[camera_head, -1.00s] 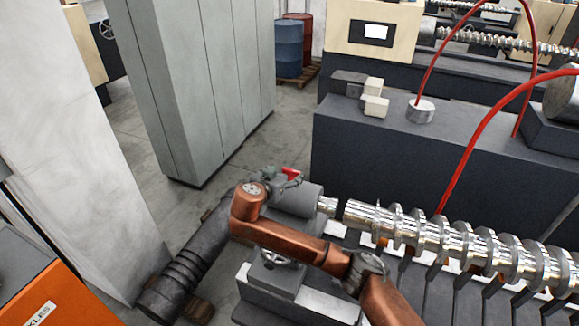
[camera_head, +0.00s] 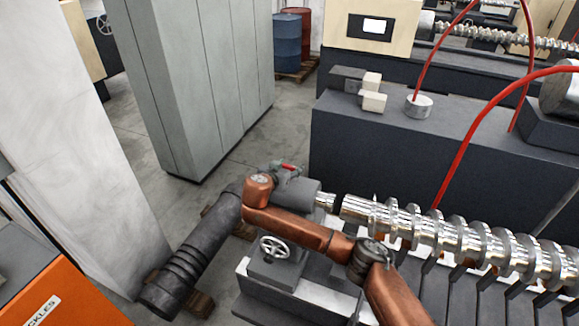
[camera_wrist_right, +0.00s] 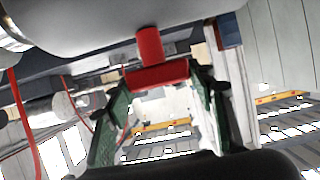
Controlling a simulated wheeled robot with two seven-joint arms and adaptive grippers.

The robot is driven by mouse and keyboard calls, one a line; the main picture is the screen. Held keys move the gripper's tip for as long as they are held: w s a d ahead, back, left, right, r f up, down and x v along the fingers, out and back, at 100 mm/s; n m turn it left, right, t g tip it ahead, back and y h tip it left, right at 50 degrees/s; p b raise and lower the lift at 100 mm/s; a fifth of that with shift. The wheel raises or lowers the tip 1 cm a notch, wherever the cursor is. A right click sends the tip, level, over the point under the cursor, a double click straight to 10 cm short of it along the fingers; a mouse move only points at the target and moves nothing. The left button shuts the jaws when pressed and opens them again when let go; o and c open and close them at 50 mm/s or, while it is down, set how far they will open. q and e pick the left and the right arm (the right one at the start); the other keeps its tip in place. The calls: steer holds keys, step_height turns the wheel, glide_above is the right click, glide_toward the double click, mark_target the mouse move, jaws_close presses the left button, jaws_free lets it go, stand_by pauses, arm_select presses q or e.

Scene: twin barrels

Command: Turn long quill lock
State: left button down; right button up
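The quill lock shows in the right wrist view as a red T-shaped handle (camera_wrist_right: 158,75), with a short stem rising to a grey body above. In the head view, a small red part (camera_head: 288,167) of it shows on the grey tailstock (camera_head: 308,190). My right gripper (camera_head: 284,172) is at the red part, partly hidden by my copper-coloured wrist. In the wrist view its green fingers (camera_wrist_right: 160,82) are spread, with the crossbar between their tips. I cannot tell whether they touch its ends. My left gripper is not in view.
A shiny screw shaft (camera_head: 450,235) extends right. A dark ribbed cylinder (camera_head: 195,258) rests on wooden blocks at left. A grey cabinet (camera_head: 195,90) stands behind, with open floor beside it.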

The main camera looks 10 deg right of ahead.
steer(key=c, duration=0.3)
steer(key=shift+c, duration=1.4)
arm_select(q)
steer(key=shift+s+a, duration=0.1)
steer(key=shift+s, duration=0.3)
arm_select(e)
steer(key=shift+c, duration=0.2)
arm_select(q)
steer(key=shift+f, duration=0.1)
